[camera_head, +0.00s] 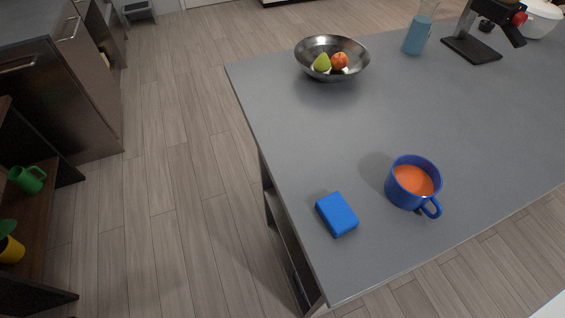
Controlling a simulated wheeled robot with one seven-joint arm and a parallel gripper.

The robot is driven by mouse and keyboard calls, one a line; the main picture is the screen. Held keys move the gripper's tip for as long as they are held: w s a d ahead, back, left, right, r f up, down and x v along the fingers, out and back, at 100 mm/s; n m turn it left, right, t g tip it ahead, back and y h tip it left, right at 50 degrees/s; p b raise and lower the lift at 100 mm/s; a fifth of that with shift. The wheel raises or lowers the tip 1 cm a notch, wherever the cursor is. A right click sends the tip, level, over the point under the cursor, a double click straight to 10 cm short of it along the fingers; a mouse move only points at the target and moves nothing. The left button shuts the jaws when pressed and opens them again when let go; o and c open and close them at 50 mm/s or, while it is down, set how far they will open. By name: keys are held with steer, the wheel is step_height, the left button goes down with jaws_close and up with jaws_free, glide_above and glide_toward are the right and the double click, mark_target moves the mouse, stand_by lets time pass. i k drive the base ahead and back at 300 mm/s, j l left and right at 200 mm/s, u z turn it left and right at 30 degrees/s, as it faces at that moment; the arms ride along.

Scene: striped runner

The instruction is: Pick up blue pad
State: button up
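The blue pad (337,214) is a small, thick rectangular block. It lies flat on the grey tabletop (385,125), close to the table's left edge and near corner. Nothing covers it. My gripper does not show in the head view.
A blue mug (405,190) with orange contents stands right of the pad, apart from it, handle toward the lower right. A metal bowl (316,47) with fruit stands at the back left. A blue pitcher (416,38) and a dark stand (472,48) are farther back. The middle tabletop is clear.

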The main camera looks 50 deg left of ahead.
mark_target(338, 217)
steer(key=u, duration=0.9)
